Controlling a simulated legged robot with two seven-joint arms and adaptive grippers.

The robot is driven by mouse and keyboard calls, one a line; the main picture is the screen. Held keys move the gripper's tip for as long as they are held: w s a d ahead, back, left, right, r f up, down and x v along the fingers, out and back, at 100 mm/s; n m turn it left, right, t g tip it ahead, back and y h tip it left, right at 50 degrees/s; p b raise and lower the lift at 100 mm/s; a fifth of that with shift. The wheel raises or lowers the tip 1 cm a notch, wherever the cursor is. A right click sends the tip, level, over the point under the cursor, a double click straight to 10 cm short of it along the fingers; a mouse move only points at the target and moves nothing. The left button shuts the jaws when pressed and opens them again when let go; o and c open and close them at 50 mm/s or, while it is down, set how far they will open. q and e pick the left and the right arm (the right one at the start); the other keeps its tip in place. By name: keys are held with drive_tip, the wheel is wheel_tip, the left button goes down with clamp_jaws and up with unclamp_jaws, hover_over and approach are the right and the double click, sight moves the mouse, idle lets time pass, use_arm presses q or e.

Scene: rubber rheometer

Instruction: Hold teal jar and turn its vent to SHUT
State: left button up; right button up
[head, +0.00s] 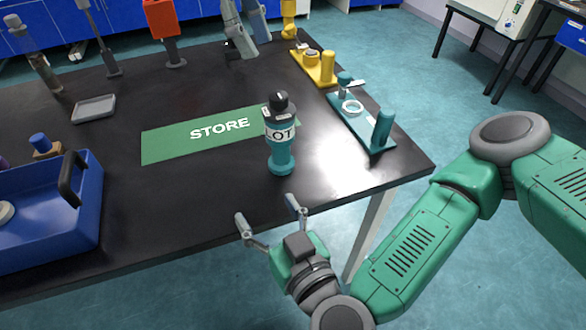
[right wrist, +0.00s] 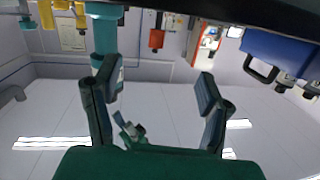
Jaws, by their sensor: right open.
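The teal jar (head: 281,152) stands upright on the black table, at the right end of the green STORE mat (head: 170,145). It has a white band with dark letters, of which "LOT" can be read, and a black top (head: 279,103). The vent's setting cannot be read. My right gripper (head: 268,221) is open and empty at the near table edge, in front of the jar and apart from it. In the right wrist view, its spread fingers (right wrist: 160,90) show with a teal body (right wrist: 105,38) beyond the left one. My left gripper is not identifiable in view.
A blue tray (head: 85,225) with a black handle is at left. A teal fixture (head: 360,120) and a yellow fixture (head: 310,66) stand to the right and behind. A grey dish (head: 93,108) and an orange device (head: 163,20) are farther back. Table left of the jar is clear.

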sight(281, 137)
drive_tip(key=w+d+r+t+h, duration=0.1)
drive_tip(key=w, duration=0.1)
drive_tip(key=w+d+r+m+t+h, duration=0.1)
drive_tip(key=w+r+h, duration=0.1)
drive_tip(key=w+d+r+m+t+h, duration=0.1)
drive_tip(key=w+r, duration=0.1)
drive_tip(key=w, duration=0.1)
drive_tip(key=shift+d+r+h, duration=0.15)
drive_tip(key=shift+d+h, duration=0.1)
drive_tip(key=shift+h, duration=0.15)
drive_tip(key=shift+m, duration=0.3)
drive_tip(key=w, duration=0.3)
drive_tip(key=w+a, duration=0.1)
drive_tip(key=w, duration=0.7)
drive_tip(key=shift+a, duration=0.25)
